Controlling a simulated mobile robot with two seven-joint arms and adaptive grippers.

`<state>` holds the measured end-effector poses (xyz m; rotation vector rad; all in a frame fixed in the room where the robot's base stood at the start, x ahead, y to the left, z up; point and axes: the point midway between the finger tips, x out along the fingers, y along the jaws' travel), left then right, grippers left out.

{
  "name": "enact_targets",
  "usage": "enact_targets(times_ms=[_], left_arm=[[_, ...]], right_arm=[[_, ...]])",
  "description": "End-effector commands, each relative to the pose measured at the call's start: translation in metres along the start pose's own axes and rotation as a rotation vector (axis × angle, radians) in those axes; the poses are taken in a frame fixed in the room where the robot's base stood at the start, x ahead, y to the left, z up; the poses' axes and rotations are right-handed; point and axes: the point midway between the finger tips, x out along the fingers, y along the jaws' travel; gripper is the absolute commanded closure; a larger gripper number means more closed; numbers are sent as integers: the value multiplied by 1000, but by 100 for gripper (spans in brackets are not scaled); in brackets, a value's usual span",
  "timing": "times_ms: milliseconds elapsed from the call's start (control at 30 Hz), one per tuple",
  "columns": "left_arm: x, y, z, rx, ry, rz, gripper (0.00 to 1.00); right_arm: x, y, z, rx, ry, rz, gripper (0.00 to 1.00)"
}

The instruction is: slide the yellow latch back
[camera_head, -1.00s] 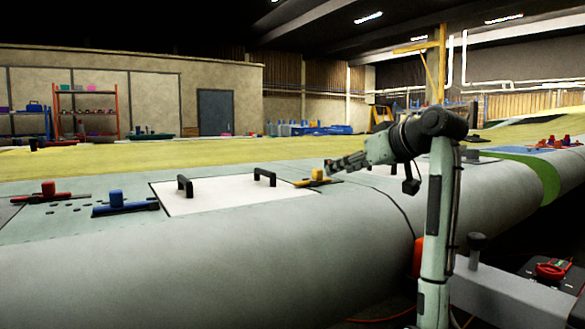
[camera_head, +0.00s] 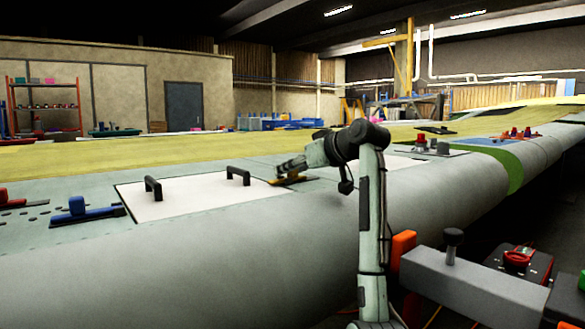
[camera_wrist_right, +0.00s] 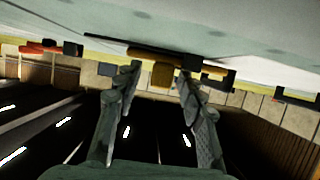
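The yellow latch (camera_head: 291,181) lies flat on the wing skin at the right edge of the white panel (camera_head: 185,201). My right gripper (camera_head: 279,169) is at the latch, and its fingers hide the knob in the head view. The right wrist view is upside down. There the latch's yellow knob (camera_wrist_right: 162,75) stands between the two spread fingertips of my right gripper (camera_wrist_right: 161,79), with a gap showing on each side. My left gripper is not in view.
Two black handles, one of them nearer (camera_head: 153,188), stand on the white panel. A blue latch (camera_head: 78,209) and a red latch (camera_head: 8,200) lie farther left. A grey bracket (camera_head: 470,285) with a dark knob is at lower right.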

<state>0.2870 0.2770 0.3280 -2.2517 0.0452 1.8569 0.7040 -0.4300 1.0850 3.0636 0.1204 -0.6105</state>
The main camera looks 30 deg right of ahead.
Motion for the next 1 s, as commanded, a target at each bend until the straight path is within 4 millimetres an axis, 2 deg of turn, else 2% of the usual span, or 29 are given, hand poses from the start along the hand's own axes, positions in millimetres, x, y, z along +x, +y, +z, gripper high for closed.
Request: enact_targets(times_ms=[133, 433, 800, 867, 1000], left_arm=[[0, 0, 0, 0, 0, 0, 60], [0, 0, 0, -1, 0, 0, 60], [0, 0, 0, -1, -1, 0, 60], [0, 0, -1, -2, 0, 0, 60], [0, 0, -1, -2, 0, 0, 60]], right_arm=[[0, 0, 0, 0, 0, 0, 62], [0, 0, 0, 0, 0, 0, 99], [0, 1, 0, 0, -1, 0, 100], [0, 6, 0, 0, -1, 1, 100], [0, 28, 0, 1, -3, 3, 100]])
